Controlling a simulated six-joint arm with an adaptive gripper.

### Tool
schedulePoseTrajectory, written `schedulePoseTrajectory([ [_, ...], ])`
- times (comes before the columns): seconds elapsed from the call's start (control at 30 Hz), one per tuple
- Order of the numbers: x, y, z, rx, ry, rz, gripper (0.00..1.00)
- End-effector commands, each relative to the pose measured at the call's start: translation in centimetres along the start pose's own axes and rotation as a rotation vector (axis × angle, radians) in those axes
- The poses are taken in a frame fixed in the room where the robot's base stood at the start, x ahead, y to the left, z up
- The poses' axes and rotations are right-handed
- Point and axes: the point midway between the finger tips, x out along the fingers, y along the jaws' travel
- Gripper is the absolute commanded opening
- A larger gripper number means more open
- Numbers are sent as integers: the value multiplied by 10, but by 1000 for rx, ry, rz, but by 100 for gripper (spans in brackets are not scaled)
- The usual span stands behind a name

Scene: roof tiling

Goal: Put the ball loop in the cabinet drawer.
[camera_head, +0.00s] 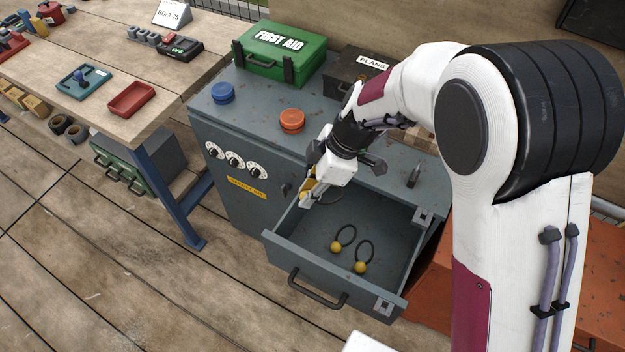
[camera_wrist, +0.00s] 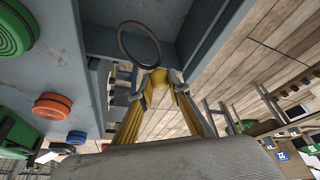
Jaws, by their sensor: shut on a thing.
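My gripper (camera_head: 308,196) is over the left part of the open grey cabinet drawer (camera_head: 312,229). In the wrist view, its yellow fingers (camera_wrist: 160,92) are shut on a ball loop, a yellow ball (camera_wrist: 161,77) with a dark ring (camera_wrist: 120,42). The ball is at the fingertips and the ring extends beyond them. In the head view, part of this ring shows beside the gripper, while its ball is hard to make out. Two other ball loops lie on the drawer floor, one (camera_head: 337,246) left of the other (camera_head: 361,267).
The grey cabinet (camera_head: 225,125) has a green first aid box (camera_head: 283,52), a blue disc (camera_head: 223,93), an orange disc (camera_head: 292,121) and a dark plans box (camera_head: 357,72) on top. A wooden workbench (camera_head: 95,55) stands at the left. The drawer floor's front-left part is clear.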

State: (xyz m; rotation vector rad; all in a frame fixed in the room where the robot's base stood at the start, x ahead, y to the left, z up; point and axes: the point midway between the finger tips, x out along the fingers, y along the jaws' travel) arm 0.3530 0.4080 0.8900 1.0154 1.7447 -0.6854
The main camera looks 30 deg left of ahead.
Motion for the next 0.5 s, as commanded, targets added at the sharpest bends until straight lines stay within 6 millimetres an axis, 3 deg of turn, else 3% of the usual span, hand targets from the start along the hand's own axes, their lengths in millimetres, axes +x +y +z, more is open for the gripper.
schedulePoseTrajectory([
  [0.3,63,-1,26,3,-2,-3,3],
  [0.5,92,0,37,2,-2,0,3],
])
